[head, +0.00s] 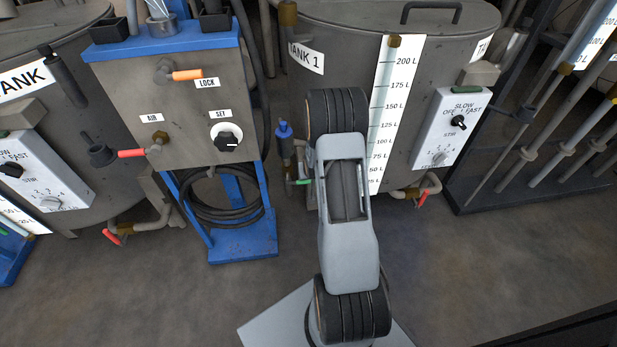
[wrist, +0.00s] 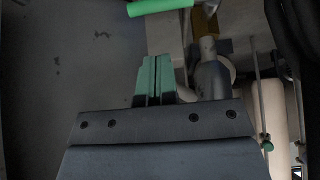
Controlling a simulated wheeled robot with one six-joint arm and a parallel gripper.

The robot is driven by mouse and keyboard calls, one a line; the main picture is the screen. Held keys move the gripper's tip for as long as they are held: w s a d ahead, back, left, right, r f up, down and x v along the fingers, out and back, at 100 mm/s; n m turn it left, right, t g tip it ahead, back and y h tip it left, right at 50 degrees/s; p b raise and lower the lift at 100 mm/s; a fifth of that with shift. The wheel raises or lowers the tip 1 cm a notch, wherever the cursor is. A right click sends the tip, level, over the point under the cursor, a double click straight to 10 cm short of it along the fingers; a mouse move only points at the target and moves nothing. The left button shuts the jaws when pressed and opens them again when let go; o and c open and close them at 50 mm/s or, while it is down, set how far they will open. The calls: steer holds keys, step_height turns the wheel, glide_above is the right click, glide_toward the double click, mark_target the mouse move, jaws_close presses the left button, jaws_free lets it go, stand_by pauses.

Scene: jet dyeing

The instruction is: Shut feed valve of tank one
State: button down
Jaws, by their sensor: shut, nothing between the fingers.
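Tank one (head: 345,55), a grey metal vessel labelled "TANK 1", stands at centre right in the head view. A green valve handle (head: 304,182) shows low at its left side, just left of my arm. In the wrist view a green lever handle (wrist: 160,6) lies across the top edge, beside a brass valve body (wrist: 205,22) on a grey pipe. I cannot tell for sure that these are the same valve. My gripper (wrist: 156,62) is shut and empty, its green fingers pointing at the lever with a gap between. My arm hides the gripper in the head view.
A grey panel on a blue stand (head: 238,245) with a coiled hose is left of my arm. A blue-capped fitting (head: 284,130) is near the valve. A red-handled valve (head: 422,199) and white stir box (head: 452,128) are right. The floor in front is clear.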

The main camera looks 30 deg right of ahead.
mark_target(309, 182)
steer(key=b+x, duration=0.3)
steer(key=x, duration=0.7)
steer(key=shift+s+a+f, duration=0.1)
